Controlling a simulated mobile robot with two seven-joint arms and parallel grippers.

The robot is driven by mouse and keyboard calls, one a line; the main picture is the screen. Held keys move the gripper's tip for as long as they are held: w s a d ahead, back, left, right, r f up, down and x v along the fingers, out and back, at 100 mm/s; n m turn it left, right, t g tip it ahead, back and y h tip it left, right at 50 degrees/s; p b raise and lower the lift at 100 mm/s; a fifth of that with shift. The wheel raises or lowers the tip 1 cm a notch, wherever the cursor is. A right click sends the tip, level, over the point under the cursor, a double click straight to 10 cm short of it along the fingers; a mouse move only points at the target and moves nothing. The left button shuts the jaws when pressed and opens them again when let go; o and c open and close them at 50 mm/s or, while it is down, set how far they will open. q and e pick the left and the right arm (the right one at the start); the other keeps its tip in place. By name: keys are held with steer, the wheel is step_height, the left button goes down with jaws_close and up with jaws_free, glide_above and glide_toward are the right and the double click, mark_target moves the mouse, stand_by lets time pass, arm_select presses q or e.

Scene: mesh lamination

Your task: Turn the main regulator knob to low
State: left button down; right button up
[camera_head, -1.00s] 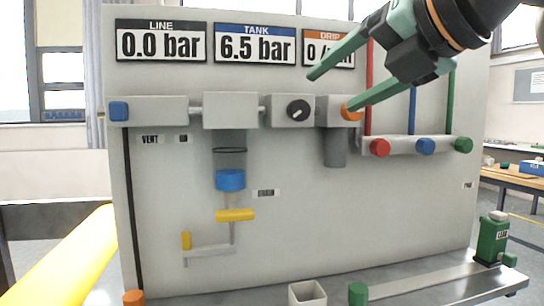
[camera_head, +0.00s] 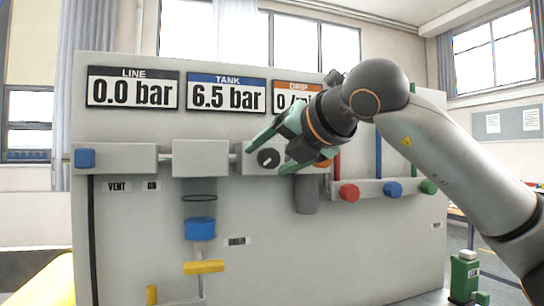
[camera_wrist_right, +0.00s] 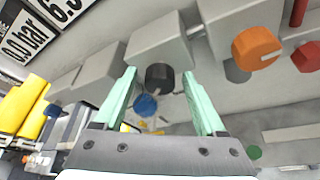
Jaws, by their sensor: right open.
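The main regulator knob appears to be the black round knob (camera_head: 268,158) with a white pointer line, on a grey block of the panel. In the head view its pointer slants to the lower left. My right gripper (camera_head: 262,160) is open, its two green fingers on either side of the knob. In the right wrist view the black knob (camera_wrist_right: 159,76) sits between the open fingertips (camera_wrist_right: 160,80); I cannot tell whether they touch it. My left gripper is not in view.
Gauges read LINE 0.0 bar (camera_head: 132,88) and TANK 6.5 bar (camera_head: 227,94); the DRIP gauge (camera_head: 296,98) is partly hidden. An orange knob (camera_wrist_right: 257,48) is close to the right finger. Red (camera_head: 349,193), blue (camera_head: 393,190) and green (camera_head: 428,187) knobs sit further right.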

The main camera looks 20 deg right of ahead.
jaws_close()
stand_by(0.7)
